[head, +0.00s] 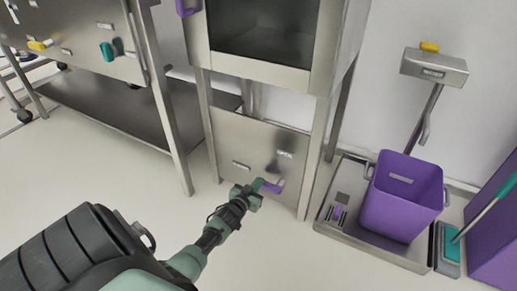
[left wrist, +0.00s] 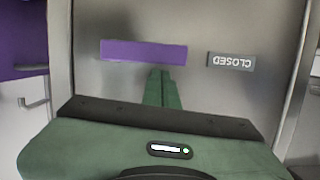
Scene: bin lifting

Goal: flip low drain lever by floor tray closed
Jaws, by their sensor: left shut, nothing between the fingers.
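The purple drain lever (head: 275,188) sits low on a steel panel (head: 230,135) under the cabinet, left of the floor tray (head: 380,252). In the left wrist view the lever (left wrist: 143,51) lies as a flat horizontal bar. A label reading CLOSED (left wrist: 231,62) appears upside down there, beside the bar's right end and apart from it. My left gripper (head: 261,185) is at the lever, shut and empty. Its green fingers (left wrist: 162,76) are together with tips at the bar's edge; I cannot tell whether they touch it. My right gripper is not in view.
A purple bin (head: 402,200) stands on the floor tray. The cabinet's front leg (head: 313,160) rises just right of the lever. A steel table with a lower shelf (head: 115,105) stands left. A squeegee (head: 450,245) is at far right. The front floor is clear.

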